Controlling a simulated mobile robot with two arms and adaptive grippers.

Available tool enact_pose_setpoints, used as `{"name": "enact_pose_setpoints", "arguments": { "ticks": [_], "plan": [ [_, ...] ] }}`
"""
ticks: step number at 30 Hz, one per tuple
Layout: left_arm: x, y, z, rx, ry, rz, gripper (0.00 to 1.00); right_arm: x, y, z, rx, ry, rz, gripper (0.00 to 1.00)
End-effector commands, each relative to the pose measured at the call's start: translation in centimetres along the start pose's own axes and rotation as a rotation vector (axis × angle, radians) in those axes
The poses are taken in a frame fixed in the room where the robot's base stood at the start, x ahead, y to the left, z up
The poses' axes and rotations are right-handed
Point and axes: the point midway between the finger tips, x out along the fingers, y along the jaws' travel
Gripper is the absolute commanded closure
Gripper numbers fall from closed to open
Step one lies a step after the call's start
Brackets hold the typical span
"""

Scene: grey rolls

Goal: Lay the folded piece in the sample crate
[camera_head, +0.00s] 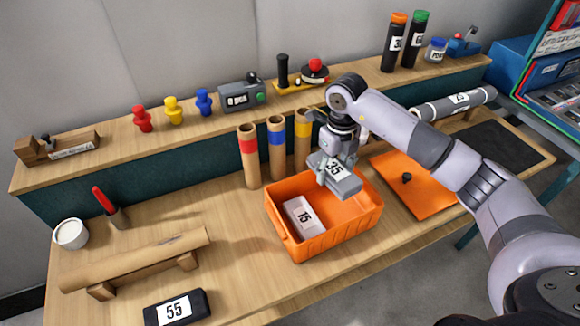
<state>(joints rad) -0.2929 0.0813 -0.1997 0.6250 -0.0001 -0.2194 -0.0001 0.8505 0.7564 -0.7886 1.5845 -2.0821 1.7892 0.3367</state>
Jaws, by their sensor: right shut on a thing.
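My right gripper (338,160) is shut on a grey piece (347,185) with a white label reading 35. It holds the piece over the right back part of an orange crate (310,243). The piece looks like a flat folded block; its underside and whether it touches the crate are hidden. Inside the crate, at the left, lies a pale block (292,209) labelled 15. My left gripper is not in view.
Several cardboard tubes with coloured bands (249,165) stand behind the crate. An orange mat (410,195) lies to its right. A brown roll (135,262) rests on supports at the left, with a black block (176,309) labelled 55 in front. A shelf with small items runs along the back.

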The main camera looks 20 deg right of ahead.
Motion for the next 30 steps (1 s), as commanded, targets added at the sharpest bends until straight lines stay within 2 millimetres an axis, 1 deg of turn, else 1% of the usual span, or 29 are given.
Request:
{"name": "enact_pose_setpoints", "arguments": {
  "ticks": [1,3,7,14,20,26,30],
  "plan": [
    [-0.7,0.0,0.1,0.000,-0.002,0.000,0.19,-0.2,-1.1,-0.5,0.040,0.002,0.000,0.74],
    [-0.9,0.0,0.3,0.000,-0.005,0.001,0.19,-0.2,-2.2,-0.9,0.080,0.001,0.001,0.74],
    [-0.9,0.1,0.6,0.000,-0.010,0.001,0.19,-0.1,-3.0,-1.2,0.111,0.000,0.002,0.74],
    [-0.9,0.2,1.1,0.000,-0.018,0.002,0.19,-0.1,-3.0,-1.2,0.112,-0.001,0.002,0.74],
    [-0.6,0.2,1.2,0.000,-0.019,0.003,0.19,0.0,-3.0,-1.2,0.111,-0.001,0.000,0.74],
    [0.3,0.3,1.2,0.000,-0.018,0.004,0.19,1.2,-3.0,-1.2,0.111,0.000,0.001,0.74],
    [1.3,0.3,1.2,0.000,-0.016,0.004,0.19,2.5,-3.0,-1.3,0.110,0.001,0.001,0.74]
  ]
}}
